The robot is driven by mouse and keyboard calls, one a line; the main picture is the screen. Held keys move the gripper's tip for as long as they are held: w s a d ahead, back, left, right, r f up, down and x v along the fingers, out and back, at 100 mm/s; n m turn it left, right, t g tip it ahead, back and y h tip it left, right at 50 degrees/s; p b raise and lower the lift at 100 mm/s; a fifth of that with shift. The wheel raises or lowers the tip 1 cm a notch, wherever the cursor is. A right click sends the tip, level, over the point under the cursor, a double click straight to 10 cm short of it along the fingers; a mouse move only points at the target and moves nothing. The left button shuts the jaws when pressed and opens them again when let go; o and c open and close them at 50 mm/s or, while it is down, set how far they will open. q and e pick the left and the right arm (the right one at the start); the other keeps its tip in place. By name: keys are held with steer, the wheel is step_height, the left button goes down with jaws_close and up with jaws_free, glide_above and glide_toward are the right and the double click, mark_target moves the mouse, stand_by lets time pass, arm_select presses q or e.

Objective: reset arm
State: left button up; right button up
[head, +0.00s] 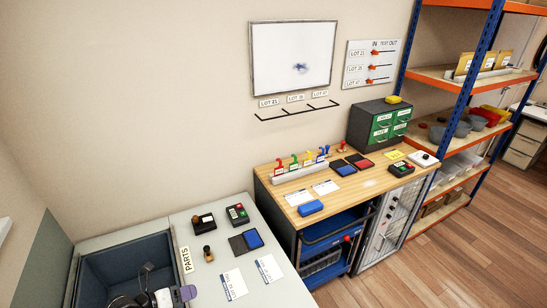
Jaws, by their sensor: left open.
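My left gripper (183,294) shows at the bottom left edge, partly cut off by the frame. It is a dark and pale body with greyish-purple tips, and it is open. It appears over the right side of the dark blue parts bin (95,264), near the "PARTS" label (185,260). I cannot tell how high above the bin it is. I see nothing between its fingers. My right gripper is not in view.
Right of the bin, the grey worktop (205,280) holds stamps, a blue ink pad (253,238) and white cards (234,284). Shelving (470,80) is at right; the right floor is clear.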

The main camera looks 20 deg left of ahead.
arm_select(q)
steer(key=w+a+r+n+t+y, duration=0.1)
steer(key=w+r+n+t+y, duration=0.1)
steer(key=r+n+t+y, duration=0.45)
steer(key=w+a+r+n+t+y, duration=0.15)
steer(key=r+n+t+y, duration=0.25)
steer(key=r+n, duration=0.55)
steer(key=s+d+f+n+g+h, duration=0.1)
steer(key=s+d+f+n+g, duration=0.4)
steer(key=s, duration=0.5)
steer(key=s+d+f+n+g+h, duration=0.1)
steer(key=s+d+f+n+g, duration=0.3)
steer(key=s+d+f+g, duration=0.5)
steer(key=s+d+f+n+g+h, duration=0.25)
steer(key=s+f+n, duration=0.2)
steer(key=s, duration=0.75)
step_height(320, 180, up, 17)
steer(key=p, duration=1.8)
steer(key=shift+s+a+y, duration=0.25)
steer(key=shift+a+y, duration=0.15)
